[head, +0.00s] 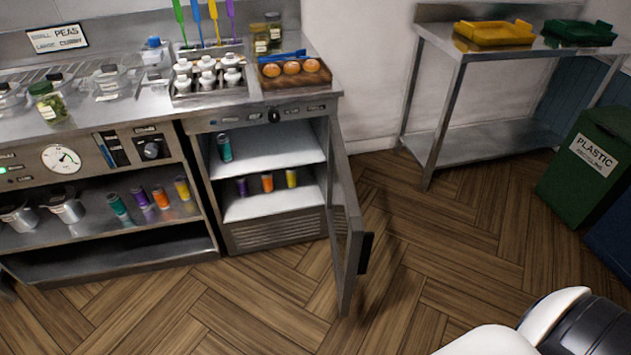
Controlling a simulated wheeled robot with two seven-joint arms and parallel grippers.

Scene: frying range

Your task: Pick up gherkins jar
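A glass jar with a dark lid and green contents (47,102) stands upright at the front of the steel counter on the left; its label is too small to read. Two more jars with greenish contents, one (261,39) and another (274,30), stand side by side at the back of the counter, behind the wooden tray. I cannot tell from the labels which one holds gherkins. Neither of my grippers is in view. Only a white and black part of my arm shows at the bottom right.
The fridge door (345,215) stands open into the floor space. On the counter are a rack of white-topped bottles (208,90), a wooden tray (297,80) with round orange-brown items, and clear containers (112,80). A steel table (450,50) and green bin (585,165) stand right. The middle floor is clear.

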